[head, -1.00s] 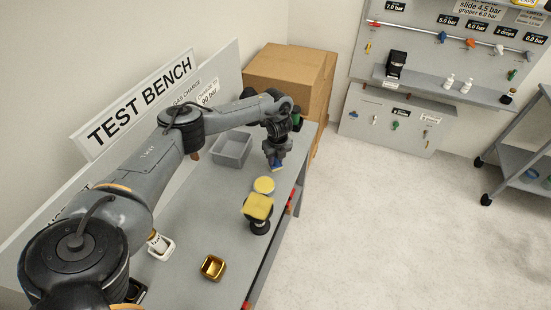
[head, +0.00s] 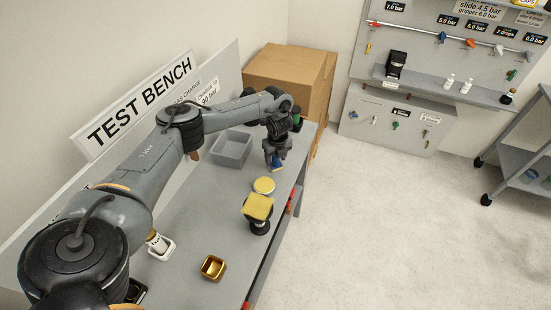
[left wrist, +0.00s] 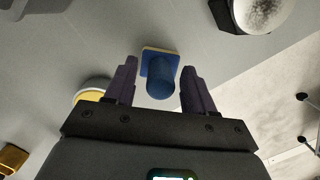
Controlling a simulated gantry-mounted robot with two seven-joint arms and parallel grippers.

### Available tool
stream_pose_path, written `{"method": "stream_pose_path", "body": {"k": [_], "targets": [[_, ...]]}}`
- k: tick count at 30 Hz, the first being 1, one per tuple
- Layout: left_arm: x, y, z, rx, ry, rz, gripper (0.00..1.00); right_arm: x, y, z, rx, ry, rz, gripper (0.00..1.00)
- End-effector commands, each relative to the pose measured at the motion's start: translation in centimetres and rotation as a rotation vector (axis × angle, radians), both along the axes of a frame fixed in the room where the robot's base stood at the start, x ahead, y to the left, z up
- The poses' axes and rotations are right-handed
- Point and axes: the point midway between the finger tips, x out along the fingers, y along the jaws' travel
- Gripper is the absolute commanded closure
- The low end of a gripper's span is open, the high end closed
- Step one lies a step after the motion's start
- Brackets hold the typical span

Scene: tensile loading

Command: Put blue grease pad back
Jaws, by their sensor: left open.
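The blue grease pad (head: 277,168) is at the far part of the bench, near its right edge. In the left wrist view the pad (left wrist: 160,78) has a blue rounded handle and a cream-edged square base. My left gripper (head: 275,162) is over it, pointing down. In the left wrist view its two open fingers (left wrist: 159,88) stand either side of the blue handle, with a gap visible on each side. A round yellow-topped tin (head: 264,185) sits just nearer than the pad; its edge shows in the left wrist view (left wrist: 90,93). My right gripper is not in view.
A yellow-topped block on a black stand (head: 258,208) is close to the tin. A grey bin (head: 232,148) stands behind, left of the gripper. A gold square dish (head: 213,267) and a white holder (head: 161,248) are nearer. Cardboard boxes (head: 285,75) stand beyond the bench.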

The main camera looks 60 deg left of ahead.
Motion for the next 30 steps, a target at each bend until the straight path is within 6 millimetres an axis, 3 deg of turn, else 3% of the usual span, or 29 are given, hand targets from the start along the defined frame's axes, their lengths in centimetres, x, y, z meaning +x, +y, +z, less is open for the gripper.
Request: {"method": "stream_pose_path", "body": {"k": [7, 12, 19, 23, 25, 28, 30], "targets": [[0.0, -0.6, 4.3, 0.001, -0.004, -0.003, 0.46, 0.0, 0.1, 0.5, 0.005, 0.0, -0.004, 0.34], [0.0, -1.0, 8.0, 0.003, -0.003, -0.001, 0.46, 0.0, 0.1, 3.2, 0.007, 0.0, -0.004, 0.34], [-0.1, -1.5, 10.5, 0.002, -0.003, -0.001, 0.46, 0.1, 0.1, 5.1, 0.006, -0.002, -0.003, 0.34], [0.2, -2.6, 10.4, 0.003, -0.008, -0.022, 0.46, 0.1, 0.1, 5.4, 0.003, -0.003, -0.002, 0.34], [0.9, -4.2, 9.4, 0.003, -0.023, -0.055, 0.46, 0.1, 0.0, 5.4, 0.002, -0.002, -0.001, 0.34], [2.3, -8.5, 6.9, -0.001, -0.062, -0.128, 0.46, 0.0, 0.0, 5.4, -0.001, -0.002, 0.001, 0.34], [3.3, -13.1, 4.6, -0.019, -0.11, -0.189, 0.46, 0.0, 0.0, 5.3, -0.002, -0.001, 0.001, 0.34]]}}
